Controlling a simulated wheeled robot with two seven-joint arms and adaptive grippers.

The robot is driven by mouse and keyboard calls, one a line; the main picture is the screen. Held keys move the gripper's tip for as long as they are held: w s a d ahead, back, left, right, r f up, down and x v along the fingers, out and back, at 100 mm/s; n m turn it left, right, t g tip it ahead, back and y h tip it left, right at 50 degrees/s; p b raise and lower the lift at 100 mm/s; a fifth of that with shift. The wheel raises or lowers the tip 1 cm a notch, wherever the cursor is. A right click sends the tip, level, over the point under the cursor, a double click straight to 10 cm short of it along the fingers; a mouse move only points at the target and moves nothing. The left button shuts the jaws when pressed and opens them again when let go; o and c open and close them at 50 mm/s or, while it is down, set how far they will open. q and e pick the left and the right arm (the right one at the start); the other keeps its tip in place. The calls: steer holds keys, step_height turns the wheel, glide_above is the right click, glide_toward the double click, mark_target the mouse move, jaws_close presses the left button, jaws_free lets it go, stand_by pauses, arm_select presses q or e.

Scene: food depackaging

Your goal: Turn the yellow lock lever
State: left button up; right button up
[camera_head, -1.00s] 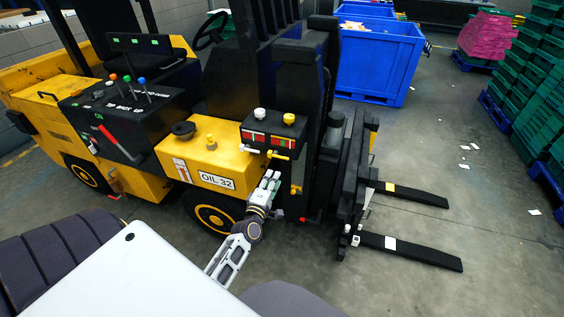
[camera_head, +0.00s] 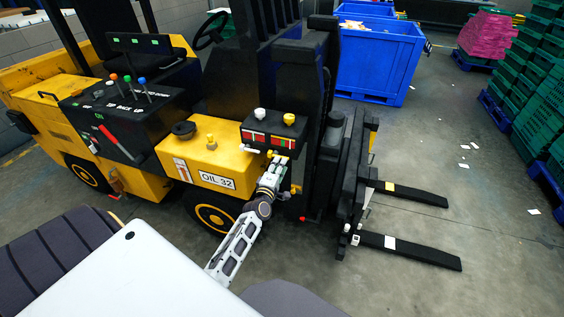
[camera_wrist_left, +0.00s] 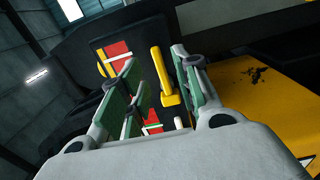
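The yellow lock lever (camera_wrist_left: 160,72) shows in the left wrist view as a bar with a bent lower end. It lies between the two green-padded fingers of my left gripper (camera_wrist_left: 154,60), nearer the right finger, with a gap to the left one. The fingers are apart. In the head view my left gripper (camera_head: 280,161) is at the front of the black control box (camera_head: 273,133), and only a bit of the lever (camera_head: 270,153) shows beside it. Whether a finger touches the lever I cannot tell. My right gripper is in neither view.
The control box has red labels, a white knob (camera_head: 260,114) and a yellow knob (camera_head: 289,118) on top. A white lever (camera_head: 250,150) sits left of the yellow one. The forklift's yellow body (camera_head: 200,150) is to the left; its forks (camera_head: 408,251) reach right over clear floor.

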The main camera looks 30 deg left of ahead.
arm_select(q)
steer(key=shift+x, duration=1.6)
jaws_close()
